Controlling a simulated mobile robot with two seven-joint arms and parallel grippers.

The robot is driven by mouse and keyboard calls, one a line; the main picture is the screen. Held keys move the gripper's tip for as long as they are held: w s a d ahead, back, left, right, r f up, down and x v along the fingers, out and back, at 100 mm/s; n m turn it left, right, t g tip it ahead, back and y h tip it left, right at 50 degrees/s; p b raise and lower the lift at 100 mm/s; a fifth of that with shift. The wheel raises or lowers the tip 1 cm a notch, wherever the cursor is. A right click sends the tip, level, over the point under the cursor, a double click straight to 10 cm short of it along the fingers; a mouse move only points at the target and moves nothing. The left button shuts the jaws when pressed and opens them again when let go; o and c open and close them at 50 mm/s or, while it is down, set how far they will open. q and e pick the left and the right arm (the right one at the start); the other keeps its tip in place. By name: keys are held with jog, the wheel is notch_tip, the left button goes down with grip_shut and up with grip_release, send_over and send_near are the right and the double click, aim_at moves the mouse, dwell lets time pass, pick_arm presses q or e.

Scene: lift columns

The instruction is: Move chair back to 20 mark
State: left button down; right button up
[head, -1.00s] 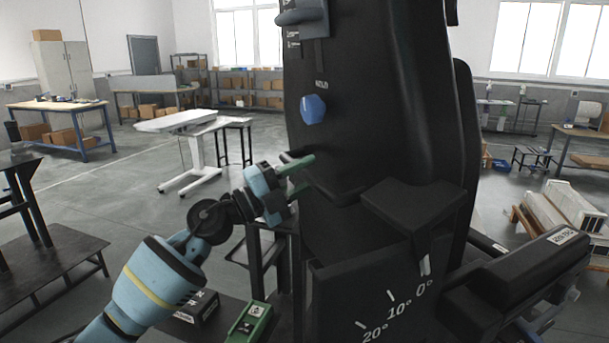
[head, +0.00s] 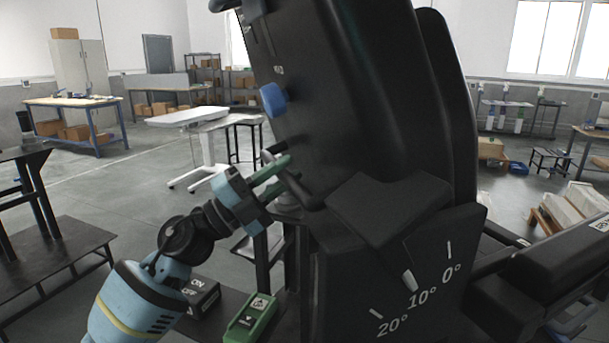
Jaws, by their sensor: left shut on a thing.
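The black chair back (head: 350,100) leans toward the left. On the chair's side, a dark scale plate (head: 430,270) has white marks for 0°, 10° and 20°. My left gripper (head: 278,176), with green fingers, is shut on a dark handle (head: 292,185) at the lower left edge of the chair back. The fingers partly hide the handle. My right gripper is not in view.
A green box (head: 250,318) and a black ON/OFF box (head: 201,296) are below my left arm. A dark low platform (head: 50,250) stands at the left. A white-topped table (head: 195,117) stands behind, with open floor around it.

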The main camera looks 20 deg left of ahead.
pick_arm(q)
jog(key=shift+t+h, duration=0.6)
jog(key=shift+h, duration=0.1)
jog(key=b+v, duration=0.5)
jog(key=shift+f, duration=0.35)
jog(key=shift+r, duration=0.1)
jog(key=c, duration=1.3)
grip_release()
jog(key=b+v, duration=0.2)
jog(key=v, duration=0.5)
jog(key=shift+s+a, duration=0.25)
